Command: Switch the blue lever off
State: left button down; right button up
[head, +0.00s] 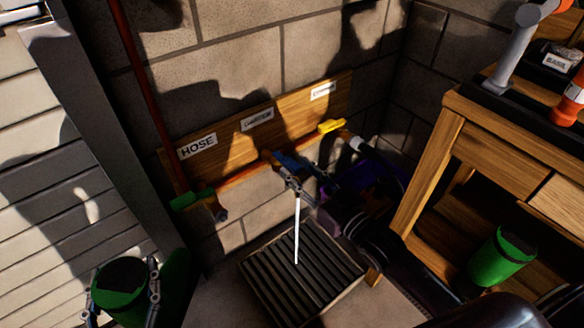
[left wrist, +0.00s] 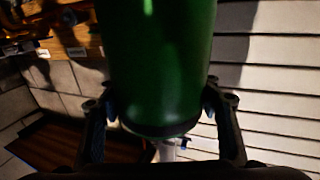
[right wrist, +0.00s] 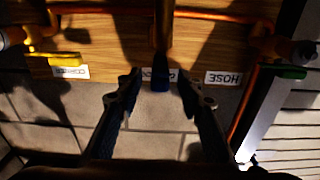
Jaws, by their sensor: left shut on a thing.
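The blue lever (head: 290,163) is on the middle tap of the wall pipe, below the middle label. In the right wrist view, the blue lever's end (right wrist: 160,82) shows between my right gripper's fingertips (right wrist: 160,88), with a gap on each side. In the head view my right gripper's dark fingers reach the tap from the right, partly lost in shadow. A white stream (head: 296,228) runs down from this tap. My left gripper (left wrist: 160,105) is shut around a green canister (left wrist: 158,60), at the lower left of the head view.
A green lever (head: 192,199) is left of the blue one, under the HOSE label (head: 197,145); a yellow lever (head: 332,126) is to the right. A slatted drain grate (head: 262,272) lies below. A wooden bench (head: 440,165) and another green canister (head: 502,257) stand right.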

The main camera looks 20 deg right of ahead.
aim_at(286, 161)
jog(key=shift+b+x, duration=0.3)
jog(key=shift+x, duration=1.2)
jog(key=shift+c, duration=0.7)
grip_shut()
